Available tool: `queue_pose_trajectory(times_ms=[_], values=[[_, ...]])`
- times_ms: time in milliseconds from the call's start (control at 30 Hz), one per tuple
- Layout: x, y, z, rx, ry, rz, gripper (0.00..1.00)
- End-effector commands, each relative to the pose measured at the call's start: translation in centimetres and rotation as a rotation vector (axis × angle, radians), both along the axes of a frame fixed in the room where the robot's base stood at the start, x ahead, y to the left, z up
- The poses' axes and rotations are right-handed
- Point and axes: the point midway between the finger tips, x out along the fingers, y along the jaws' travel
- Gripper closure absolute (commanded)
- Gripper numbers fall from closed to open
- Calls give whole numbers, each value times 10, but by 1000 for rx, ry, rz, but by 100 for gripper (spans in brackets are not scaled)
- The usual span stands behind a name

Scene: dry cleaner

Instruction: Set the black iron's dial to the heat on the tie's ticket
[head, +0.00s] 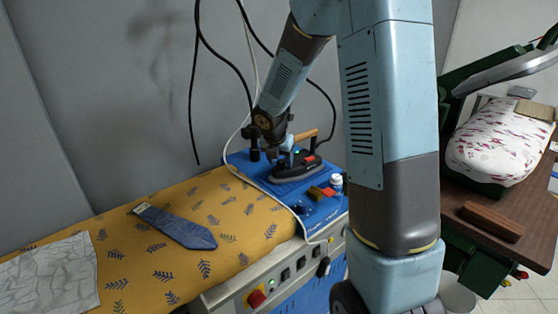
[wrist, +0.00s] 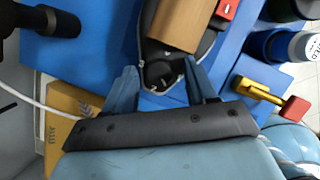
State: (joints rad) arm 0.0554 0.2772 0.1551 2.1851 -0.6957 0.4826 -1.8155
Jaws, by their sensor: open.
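The black iron (head: 302,168) stands on the blue surface, with a wooden handle (wrist: 180,22) and a red part (wrist: 226,9). A round dark dial (wrist: 158,72) sits at its near end in the wrist view. My gripper (wrist: 160,68) is open, one blue finger on each side of the dial; I cannot tell whether either touches it. In the head view my gripper (head: 283,154) is at the iron's left end. The dark blue tie (head: 183,230) lies on the yellow cover, its ticket (head: 143,209) at its upper left end.
A white cord (head: 262,184) runs over the blue surface (head: 240,160). A crumpled grey cloth (head: 48,276) lies at left. A press (head: 500,140) stands at right.

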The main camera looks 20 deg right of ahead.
Motion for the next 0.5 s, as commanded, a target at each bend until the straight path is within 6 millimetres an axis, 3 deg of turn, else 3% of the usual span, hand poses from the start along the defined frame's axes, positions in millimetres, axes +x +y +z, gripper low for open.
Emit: queue_pose_trajectory(times_ms=[67,500], values=[[0,0,0,0,0,0,45],[0,-1,0,0,0,-1,87]])
